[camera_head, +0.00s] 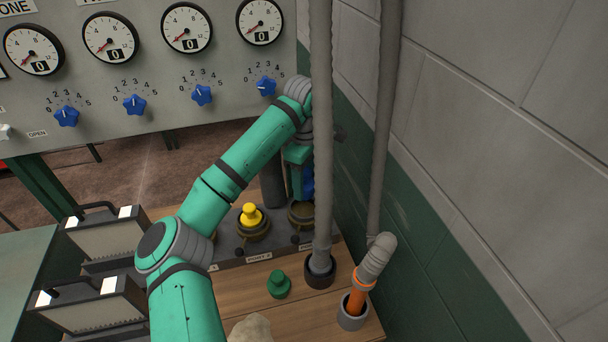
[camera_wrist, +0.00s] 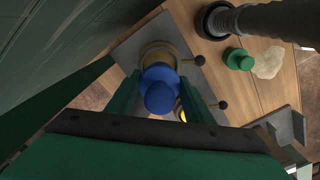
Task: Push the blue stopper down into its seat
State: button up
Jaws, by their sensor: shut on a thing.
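The blue stopper (camera_wrist: 160,92) is between the two fingers of my gripper (camera_wrist: 161,98) in the wrist view. Its wide blue flange lies over the brass seat (camera_wrist: 160,50). In the head view the blue stopper (camera_head: 308,183) shows as a narrow strip beside my gripper (camera_head: 300,178), above the dark brass-rimmed seat (camera_head: 300,216) at the right end of the grey base. The hose partly hides both. My gripper is shut on the stopper. I cannot tell whether the stopper's lower end touches the seat.
A yellow stopper (camera_head: 251,214) sits in the neighbouring seat. A green stopper (camera_head: 279,284) stands on the wooden table. Two thick grey hoses (camera_head: 322,120) hang close on the right, before the wall. The gauge panel (camera_head: 150,70) stands behind. Boxy lamps (camera_head: 92,303) stand on the left.

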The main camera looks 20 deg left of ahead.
jog(key=shift+a+f, duration=0.1)
jog(key=shift+f, duration=2.55)
jog(key=shift+f, duration=0.85)
jog(key=o, duration=1.1)
jog(key=shift+o, duration=0.2)
notch_tip(320, 180, up, 11)
jog(key=shift+f, duration=0.2)
